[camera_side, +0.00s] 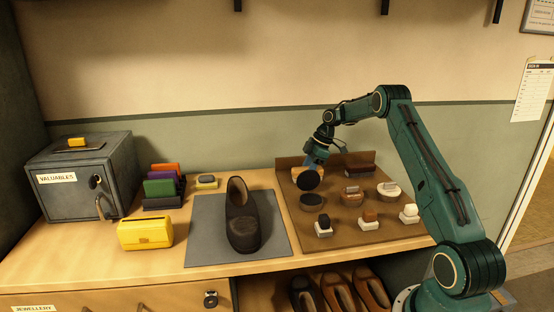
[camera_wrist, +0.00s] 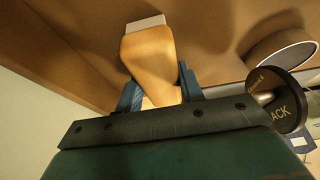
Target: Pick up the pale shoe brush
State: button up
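The pale shoe brush (camera_wrist: 150,60) has a light wooden body and a white end in the wrist view. Its near part lies between the two blue fingers of my gripper (camera_wrist: 158,92), one finger close on each side. I cannot tell whether both fingers press on it. In the side view my gripper (camera_side: 314,162) points down at the back left of the brown tray (camera_side: 285,160). The pale wood (camera_side: 296,172) shows just below it, partly hidden by a dark round disc (camera_side: 308,181).
A black-labelled disc (camera_wrist: 287,112) stands upright close right of my gripper, by a round tin (camera_wrist: 282,50). A dark shoe (camera_side: 243,220) is on the grey mat (camera_side: 205,225).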

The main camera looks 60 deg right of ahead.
jog(key=shift+c, duration=0.6)
jog(key=shift+r, duration=5.25)
